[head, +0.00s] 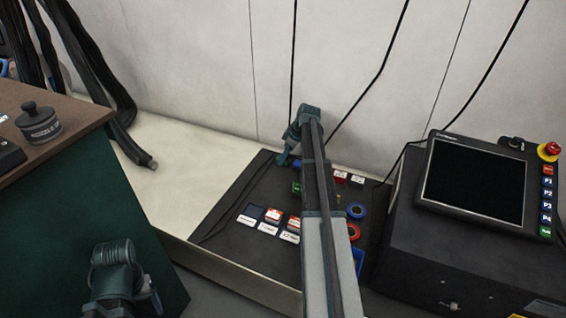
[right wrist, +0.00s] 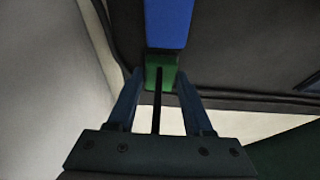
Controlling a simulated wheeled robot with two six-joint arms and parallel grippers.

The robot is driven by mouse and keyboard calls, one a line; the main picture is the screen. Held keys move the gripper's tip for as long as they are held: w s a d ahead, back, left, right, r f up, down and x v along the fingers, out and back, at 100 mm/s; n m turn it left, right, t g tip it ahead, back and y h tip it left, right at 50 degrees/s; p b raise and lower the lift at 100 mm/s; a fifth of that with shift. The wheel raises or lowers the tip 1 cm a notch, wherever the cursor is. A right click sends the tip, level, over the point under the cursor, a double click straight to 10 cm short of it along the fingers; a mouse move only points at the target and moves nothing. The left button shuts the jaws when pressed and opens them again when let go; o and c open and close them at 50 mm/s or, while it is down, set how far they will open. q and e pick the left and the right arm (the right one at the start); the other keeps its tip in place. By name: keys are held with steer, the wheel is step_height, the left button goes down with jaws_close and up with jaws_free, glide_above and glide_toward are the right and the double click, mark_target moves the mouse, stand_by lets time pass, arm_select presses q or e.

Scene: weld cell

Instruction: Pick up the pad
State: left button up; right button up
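I cannot tell for certain which item is the pad. In the right wrist view a small green block (right wrist: 161,70) lies between my right fingertips, and a larger blue block (right wrist: 168,22) is just beyond it. My right gripper (right wrist: 159,73) has its fingers apart, one on each side of the green block; contact is not clear. In the head view my right gripper (head: 284,159) is low over the back left of a black mat (head: 228,205), and my arm hides part of the mat. My left gripper (head: 150,294) is at lower left, its fingers hardly visible.
A control box with a screen (head: 474,181) and red stop button (head: 549,150) stands right. A green cabinet (head: 70,220) stands left.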

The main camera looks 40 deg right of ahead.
jaws_close()
steer(key=shift+r, duration=0.1)
